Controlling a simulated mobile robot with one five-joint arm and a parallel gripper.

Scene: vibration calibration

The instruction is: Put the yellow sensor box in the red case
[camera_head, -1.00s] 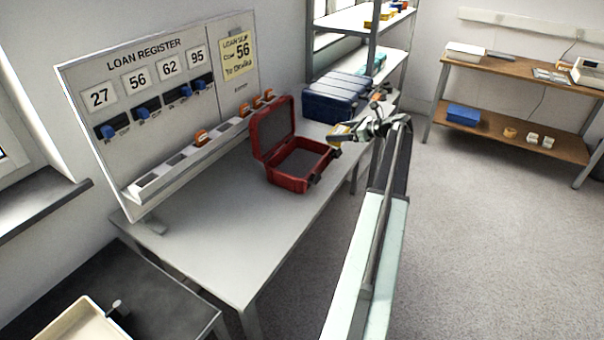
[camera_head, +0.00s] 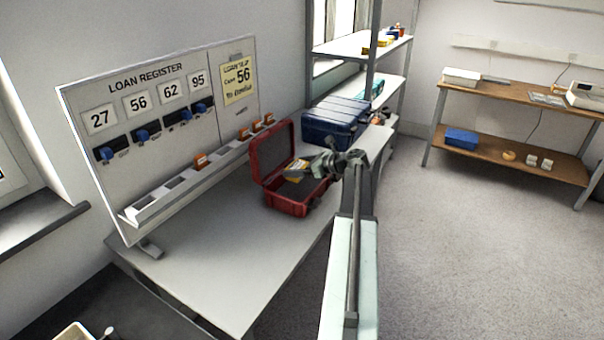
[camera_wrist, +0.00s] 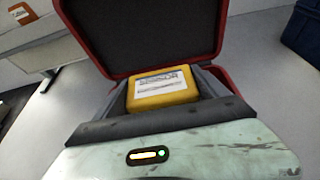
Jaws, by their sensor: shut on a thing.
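The yellow sensor box (camera_wrist: 160,88), with a pale label on top, is held in my gripper (camera_wrist: 162,108), which is shut on it. In the head view the sensor box (camera_head: 297,168) shows at the gripper's tip (camera_head: 303,168), over the opening of the red case (camera_head: 286,206). The red case stands open on the grey table, its lid raised at the back. In the wrist view the dark lid lining and red rim (camera_wrist: 222,30) lie behind the box. I cannot tell whether the box touches the case floor; my gripper hides its near side.
The loan register board (camera_head: 165,130) with a slotted rail stands left of the case. A dark blue case (camera_head: 335,122) stands behind it on the right. The grey table (camera_head: 215,250) is clear in front. A shelf rack (camera_head: 372,60) stands at the back.

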